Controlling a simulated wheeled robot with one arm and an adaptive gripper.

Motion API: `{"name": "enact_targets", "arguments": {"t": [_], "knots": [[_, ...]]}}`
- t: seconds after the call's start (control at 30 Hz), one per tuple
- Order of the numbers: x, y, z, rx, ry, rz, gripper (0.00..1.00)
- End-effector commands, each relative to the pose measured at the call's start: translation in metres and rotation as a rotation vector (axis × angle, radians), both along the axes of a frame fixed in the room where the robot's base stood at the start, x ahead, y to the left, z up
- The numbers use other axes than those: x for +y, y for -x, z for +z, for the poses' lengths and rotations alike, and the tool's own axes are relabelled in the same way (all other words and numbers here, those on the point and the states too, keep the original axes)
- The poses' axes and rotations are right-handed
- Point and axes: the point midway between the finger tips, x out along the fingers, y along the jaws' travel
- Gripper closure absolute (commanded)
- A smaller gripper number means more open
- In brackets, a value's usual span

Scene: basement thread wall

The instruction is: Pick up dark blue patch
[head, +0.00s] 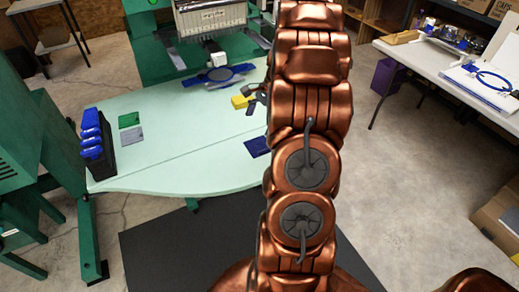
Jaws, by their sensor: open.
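The dark blue patch (257,146) lies flat on the pale green table (190,165), just left of my copper-coloured arm. The arm may cover its right edge. My gripper (254,98) shows only in part, as dark grey finger pieces at the left edge of the arm. It is open, beyond the patch in the picture and next to a small yellow object (240,101). Whether it touches that object cannot be told. The rest of my gripper is hidden behind the arm.
A green patch (129,119) and a grey patch (131,135) lie at the left. A black rack with blue-topped items (97,145) stands at the left edge. The table's middle is clear.

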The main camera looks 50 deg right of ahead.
Motion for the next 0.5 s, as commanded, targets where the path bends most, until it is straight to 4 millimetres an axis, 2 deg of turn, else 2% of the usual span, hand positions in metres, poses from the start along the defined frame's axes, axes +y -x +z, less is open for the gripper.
{"name": "enact_targets", "arguments": {"t": [0.03,0.1,0.2,0.5], "knots": [[-0.013,0.001,-0.008,0.002,-0.006,-0.041,0.0],[-0.026,0.002,-0.014,0.003,-0.012,-0.081,0.0],[-0.034,0.004,-0.02,0.006,-0.02,-0.117,0.0],[-0.029,0.001,-0.042,0.007,-0.024,-0.129,0.0]]}}
